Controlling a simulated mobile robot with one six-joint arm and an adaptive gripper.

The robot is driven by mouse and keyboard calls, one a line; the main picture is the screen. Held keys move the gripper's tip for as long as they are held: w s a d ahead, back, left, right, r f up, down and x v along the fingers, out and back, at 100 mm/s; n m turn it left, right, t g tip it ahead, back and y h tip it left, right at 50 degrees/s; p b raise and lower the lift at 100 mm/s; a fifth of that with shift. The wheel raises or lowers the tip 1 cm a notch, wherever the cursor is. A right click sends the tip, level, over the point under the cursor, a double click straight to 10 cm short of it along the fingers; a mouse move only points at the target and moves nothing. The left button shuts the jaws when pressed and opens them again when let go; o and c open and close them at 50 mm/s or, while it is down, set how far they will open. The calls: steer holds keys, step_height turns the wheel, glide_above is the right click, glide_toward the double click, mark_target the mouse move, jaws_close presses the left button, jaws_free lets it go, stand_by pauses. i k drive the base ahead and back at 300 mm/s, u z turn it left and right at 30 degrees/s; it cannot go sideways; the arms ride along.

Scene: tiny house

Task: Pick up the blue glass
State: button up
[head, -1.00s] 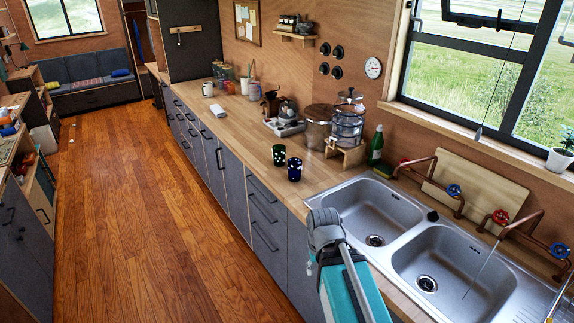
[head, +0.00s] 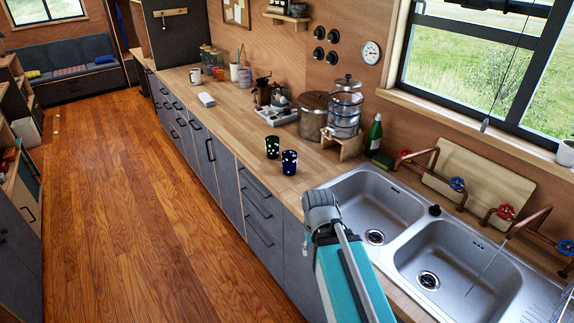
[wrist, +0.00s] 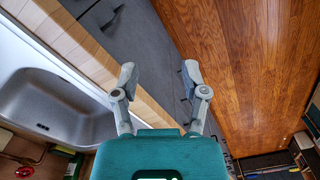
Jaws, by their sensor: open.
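The blue glass (head: 289,163) stands upright on the wooden counter, left of the sink, with light spots on its side. A dark green spotted glass (head: 272,147) stands close behind it, slightly to the left. In the wrist view my gripper (wrist: 160,75) is open and empty, its two fingers apart above the dark drawer fronts and floor. Neither glass can be made out in the wrist view. In the head view my arm is in front of the sink's left side, nearer than the glasses; its fingers are hidden there.
The double sink (head: 455,262) lies right of the glasses, with copper taps behind. A green bottle (head: 375,134), a glass water dispenser (head: 345,108) and a big pot (head: 313,116) stand at the back. The counter (head: 236,130) left of the glasses is clear.

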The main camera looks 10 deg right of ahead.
mark_target(289, 163)
steer(key=k, duration=0.65)
steer(key=u, duration=0.5)
steer(key=i, duration=1.35)
steer(key=z, duration=0.35)
